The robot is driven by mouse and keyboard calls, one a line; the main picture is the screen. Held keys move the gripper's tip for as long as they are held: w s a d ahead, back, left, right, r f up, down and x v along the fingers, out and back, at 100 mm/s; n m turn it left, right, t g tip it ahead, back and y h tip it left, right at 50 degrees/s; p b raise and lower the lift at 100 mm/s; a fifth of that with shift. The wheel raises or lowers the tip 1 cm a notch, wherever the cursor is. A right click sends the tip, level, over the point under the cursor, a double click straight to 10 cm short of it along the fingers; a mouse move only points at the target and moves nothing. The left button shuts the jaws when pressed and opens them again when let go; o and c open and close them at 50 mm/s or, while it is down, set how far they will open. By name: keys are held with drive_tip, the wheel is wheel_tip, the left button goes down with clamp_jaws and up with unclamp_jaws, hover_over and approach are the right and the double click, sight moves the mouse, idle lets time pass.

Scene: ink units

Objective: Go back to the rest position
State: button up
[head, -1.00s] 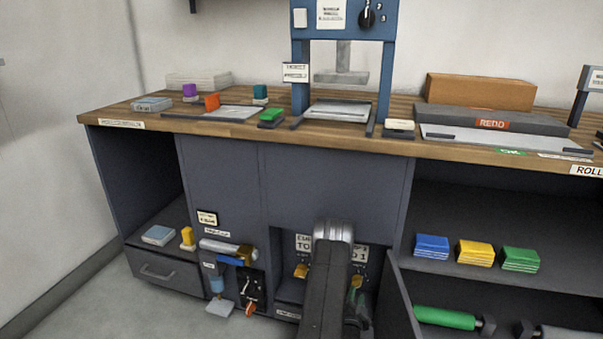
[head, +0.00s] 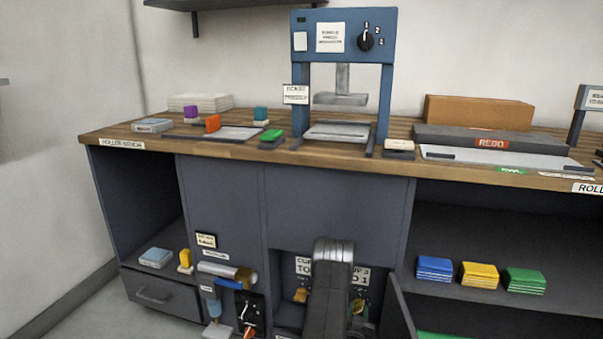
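My arm (head: 331,290) reaches forward from the bottom of the head view, in front of the open lower cabinet with a partly hidden sign inside. My gripper is not visible; the arm's own links or the frame edge hide it. I cannot tell from this view whether it holds anything.
A blue press (head: 343,40) stands on the wooden bench (head: 250,150). An open cabinet door (head: 401,308) stands just right of my arm. Blue, yellow and green packs (head: 479,275) lie on the right shelf. A drawer (head: 160,296) is at lower left.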

drive_tip(key=shift+a+n, duration=0.1)
drive_tip(key=shift+n, duration=0.7)
drive_tip(key=p+v, duration=0.3)
drive_tip(key=v, duration=0.9)
drive_tip(key=shift+p, duration=0.35)
drive_tip(key=shift+a, duration=0.1)
